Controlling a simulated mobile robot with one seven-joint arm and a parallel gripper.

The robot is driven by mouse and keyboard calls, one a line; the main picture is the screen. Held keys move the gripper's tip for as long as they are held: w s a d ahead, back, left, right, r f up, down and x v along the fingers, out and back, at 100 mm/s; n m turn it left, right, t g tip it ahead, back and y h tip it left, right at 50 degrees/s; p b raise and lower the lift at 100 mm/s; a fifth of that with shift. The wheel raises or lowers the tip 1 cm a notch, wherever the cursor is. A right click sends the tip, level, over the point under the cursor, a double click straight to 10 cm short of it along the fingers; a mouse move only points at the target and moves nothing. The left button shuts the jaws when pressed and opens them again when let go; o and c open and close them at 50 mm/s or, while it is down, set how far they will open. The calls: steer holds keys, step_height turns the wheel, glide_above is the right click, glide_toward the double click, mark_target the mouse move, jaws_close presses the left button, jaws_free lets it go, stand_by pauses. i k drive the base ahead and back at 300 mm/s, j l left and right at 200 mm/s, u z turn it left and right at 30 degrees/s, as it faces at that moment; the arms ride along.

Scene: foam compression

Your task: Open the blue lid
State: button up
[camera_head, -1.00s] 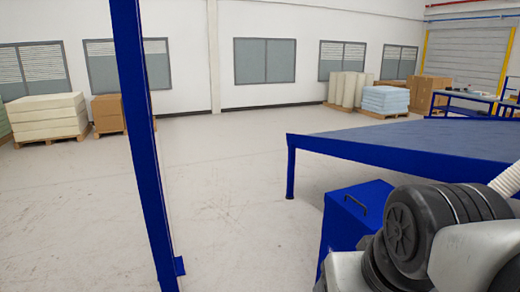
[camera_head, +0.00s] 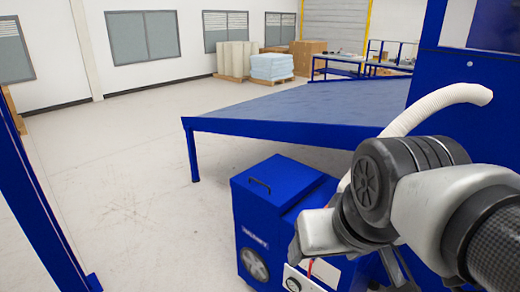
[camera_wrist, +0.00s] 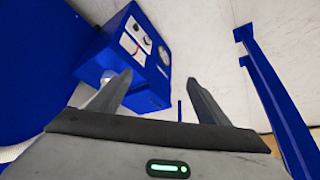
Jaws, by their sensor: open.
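The blue lid (camera_head: 287,176) is the closed flat top of a blue box-shaped machine (camera_head: 250,218), with a dark bar handle (camera_head: 260,185) near its left edge. The machine's front carries a round dial and a white panel. In the wrist view, the machine (camera_wrist: 150,97) is seen tilted, with its gauges and panel beyond my fingers; I cannot make out the lid handle there. My gripper (camera_wrist: 160,78) is open, with nothing between its fingers, and apart from the handle. In the head view, my arm covers the machine's right part.
A large blue-edged table (camera_head: 290,112) stands behind the machine. A tall blue machine (camera_head: 450,75) with a white hose (camera_head: 440,98) is at the right. A blue post (camera_head: 40,200) stands at the left. The floor between post and machine is clear.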

mark_target(276, 184)
steer(key=z, duration=0.1)
steer(key=i+j+z, duration=0.35)
steer(key=i+j, duration=0.85)
steer(key=j, duration=0.1)
